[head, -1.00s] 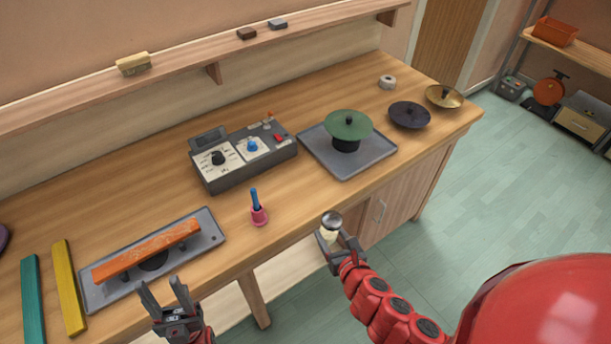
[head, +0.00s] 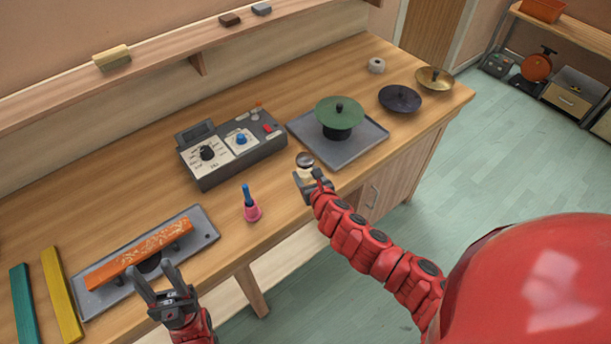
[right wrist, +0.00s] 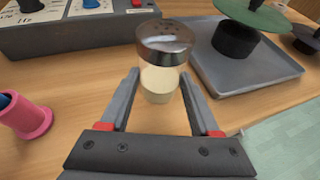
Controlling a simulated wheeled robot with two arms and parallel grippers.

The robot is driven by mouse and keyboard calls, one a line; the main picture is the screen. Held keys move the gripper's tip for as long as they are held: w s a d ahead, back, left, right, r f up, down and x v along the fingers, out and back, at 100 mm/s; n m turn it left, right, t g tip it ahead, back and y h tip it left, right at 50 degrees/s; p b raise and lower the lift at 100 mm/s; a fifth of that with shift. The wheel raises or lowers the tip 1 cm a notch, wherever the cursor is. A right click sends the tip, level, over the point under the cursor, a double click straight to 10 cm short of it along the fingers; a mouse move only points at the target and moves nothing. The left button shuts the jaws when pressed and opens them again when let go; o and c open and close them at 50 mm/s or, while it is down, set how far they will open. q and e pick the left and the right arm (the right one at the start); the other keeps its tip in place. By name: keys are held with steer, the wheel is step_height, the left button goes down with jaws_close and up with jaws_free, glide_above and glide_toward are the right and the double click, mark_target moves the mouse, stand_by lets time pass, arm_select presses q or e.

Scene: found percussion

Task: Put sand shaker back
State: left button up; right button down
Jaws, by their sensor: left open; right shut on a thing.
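The sand shaker (head: 305,164) is a small clear jar with a shiny perforated metal lid and pale sand inside. My right gripper (head: 308,182) is shut on it and holds it upright near the bench's front edge, between the control box and the grey tray. In the right wrist view the shaker (right wrist: 162,68) sits between the two fingers (right wrist: 160,100); its base shows against the wood, and I cannot tell whether it touches. My left gripper (head: 160,284) is open and empty, in front of the tray with the orange bar.
The wooden bench (head: 295,225) holds a control box (head: 228,148), a pink holder with a blue-handled item (head: 252,210), a grey tray (head: 365,150) bearing a green disc (head: 339,113), a dark disc (head: 400,98), a brass disc (head: 434,79), and an orange bar (head: 140,254). Bare wood lies around the shaker.

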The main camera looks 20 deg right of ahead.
mark_target(308, 182)
steer(key=shift+w+f, duration=0.1)
steer(key=shift+w, duration=0.7)
step_height(308, 182, down, 3)
steer(key=shift+s+d+r+p, duration=0.1)
steer(key=shift+r+p, duration=0.1)
steer(key=shift+p, duration=0.55)
steer(key=shift+f, duration=0.4)
steer(key=shift+f, duration=0.25)
steer(key=shift+c, duration=0.6)
jaws_free()
steer(key=shift+r, duration=0.1)
